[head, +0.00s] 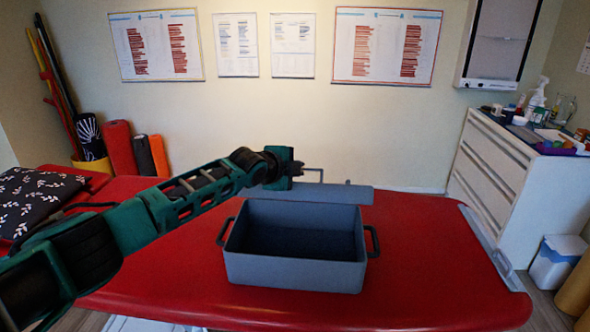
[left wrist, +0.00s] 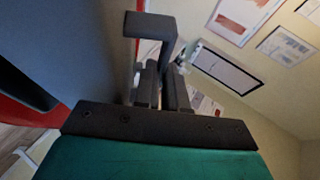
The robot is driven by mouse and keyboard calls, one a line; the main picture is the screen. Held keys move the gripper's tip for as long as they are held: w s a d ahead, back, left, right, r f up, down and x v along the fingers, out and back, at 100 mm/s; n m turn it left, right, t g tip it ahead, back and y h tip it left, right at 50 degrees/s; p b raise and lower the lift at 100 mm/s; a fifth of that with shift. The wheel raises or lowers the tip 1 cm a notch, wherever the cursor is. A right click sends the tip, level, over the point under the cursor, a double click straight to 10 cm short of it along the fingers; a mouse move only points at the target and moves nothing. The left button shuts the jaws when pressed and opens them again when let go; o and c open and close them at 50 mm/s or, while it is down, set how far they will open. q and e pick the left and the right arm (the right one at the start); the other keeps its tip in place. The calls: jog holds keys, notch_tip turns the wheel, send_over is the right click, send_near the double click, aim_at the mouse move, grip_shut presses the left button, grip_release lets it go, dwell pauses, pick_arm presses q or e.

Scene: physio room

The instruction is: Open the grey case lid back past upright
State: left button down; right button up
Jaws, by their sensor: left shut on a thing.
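The grey case (head: 290,272) stands on the red treatment table with its box open and its dark inside showing. Its grey lid (head: 335,193) shows as a thin foreshortened strip behind the box's rear edge and appears leaned back; its exact angle is hard to tell. My left gripper (head: 298,169) is at the lid's far edge, shut on the lid handle (head: 315,170). In the left wrist view the fingers (left wrist: 163,88) are close together by the dark bent handle (left wrist: 150,26), with the grey lid (left wrist: 90,45) at left. My right gripper is out of view.
A patterned dark cushion (head: 35,200) lies at the left. A white drawer cabinet (head: 500,165) with bottles stands at the right. Rolled mats (head: 120,148) stand by the back wall.

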pick_arm(q)
jog(key=c, duration=1.3)
grip_release()
jog(key=shift+d+r, duration=0.1)
jog(key=shift+r, duration=0.1)
jog(key=shift+f, duration=0.1)
jog(key=shift+s, duration=0.1)
jog(key=shift+p+v, duration=0.3)
jog(key=shift+v, duration=6.1)
